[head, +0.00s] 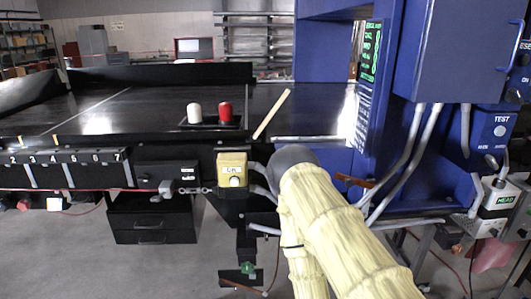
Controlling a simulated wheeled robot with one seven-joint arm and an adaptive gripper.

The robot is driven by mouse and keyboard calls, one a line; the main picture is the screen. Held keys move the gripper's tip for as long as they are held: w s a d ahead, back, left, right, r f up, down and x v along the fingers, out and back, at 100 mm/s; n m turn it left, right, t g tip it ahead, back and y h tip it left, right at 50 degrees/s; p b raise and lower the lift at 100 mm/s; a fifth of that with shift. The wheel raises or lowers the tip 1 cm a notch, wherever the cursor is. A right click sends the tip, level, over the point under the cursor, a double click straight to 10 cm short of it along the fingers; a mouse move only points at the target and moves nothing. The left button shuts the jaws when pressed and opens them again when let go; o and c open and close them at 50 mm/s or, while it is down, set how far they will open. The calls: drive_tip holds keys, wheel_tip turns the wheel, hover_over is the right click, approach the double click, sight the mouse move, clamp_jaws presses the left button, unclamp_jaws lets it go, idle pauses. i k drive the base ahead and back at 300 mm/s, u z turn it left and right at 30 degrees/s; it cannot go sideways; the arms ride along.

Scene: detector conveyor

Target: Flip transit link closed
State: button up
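My arm, in a cream ribbed sleeve, rises from the bottom edge right of centre to a dark rounded joint in front of the conveyor's front edge. My gripper is not in view. No part can be surely read as the transit link. A small grey lever or latch (166,188) sits under a dark labelled box (168,176) on the conveyor's front rail. A short chain or link piece (194,190) runs right from it toward a yellow box (232,170) with a round button. Whether any of these is open or closed is too small to tell.
A blue detector housing (455,50) with hanging conduits (410,155) stands right. Black drawers (150,222) stand below left.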

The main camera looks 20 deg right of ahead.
sight(350, 181)
drive_tip(key=z, duration=1.2)
